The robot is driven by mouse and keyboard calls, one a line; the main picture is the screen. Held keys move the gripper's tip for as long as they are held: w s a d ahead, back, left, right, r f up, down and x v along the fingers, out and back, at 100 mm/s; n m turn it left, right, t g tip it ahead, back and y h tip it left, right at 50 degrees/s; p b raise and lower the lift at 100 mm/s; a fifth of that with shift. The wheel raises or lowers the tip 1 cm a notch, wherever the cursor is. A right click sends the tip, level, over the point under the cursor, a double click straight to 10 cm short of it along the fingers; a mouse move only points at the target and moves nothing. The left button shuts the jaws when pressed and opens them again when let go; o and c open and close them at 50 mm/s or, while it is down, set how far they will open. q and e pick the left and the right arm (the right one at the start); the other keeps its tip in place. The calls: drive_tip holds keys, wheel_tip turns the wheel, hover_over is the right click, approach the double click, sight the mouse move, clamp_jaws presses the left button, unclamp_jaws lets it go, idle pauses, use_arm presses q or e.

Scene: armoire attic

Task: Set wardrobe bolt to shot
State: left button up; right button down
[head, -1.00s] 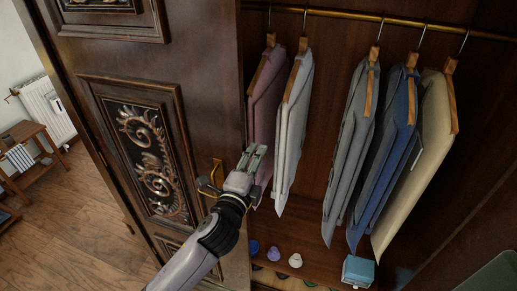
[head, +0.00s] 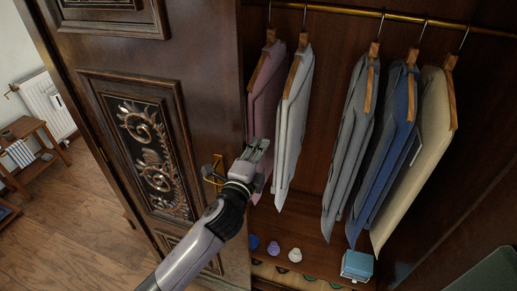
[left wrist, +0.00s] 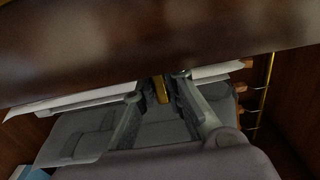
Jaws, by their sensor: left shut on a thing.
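The dark carved wardrobe door (head: 205,70) stands at the left of the open wardrobe. A brass piece (head: 219,163), which I take for the wardrobe bolt, is on the door near its right edge, partly hidden by my left gripper (head: 238,163). In the left wrist view the brass piece (left wrist: 160,90) lies between the two fingers of the left gripper (left wrist: 159,96), which is shut on it. How far the bolt is slid cannot be told. My right gripper is not in view.
Several garments (head: 345,140) hang from a brass rail (head: 340,14) inside the wardrobe, close to the right of my left gripper. A blue box (head: 357,265) and small coloured objects (head: 273,248) sit on the wardrobe floor. A side table (head: 30,140) and radiator (head: 47,105) stand far left.

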use_arm(q)
drive_tip(key=shift+f, duration=0.1)
clamp_jaws()
wheel_tip(320, 180, up, 4)
drive_tip(key=p, duration=0.3)
drive_tip(key=shift+p, duration=0.3)
drive_tip(key=shift+o, duration=2.4)
unclamp_jaws()
drive_tip(key=shift+r, duration=0.2)
drive_tip(key=shift+o, duration=1.2)
drive_tip(key=shift+f, duration=0.1)
drive_tip(key=shift+f, duration=0.1)
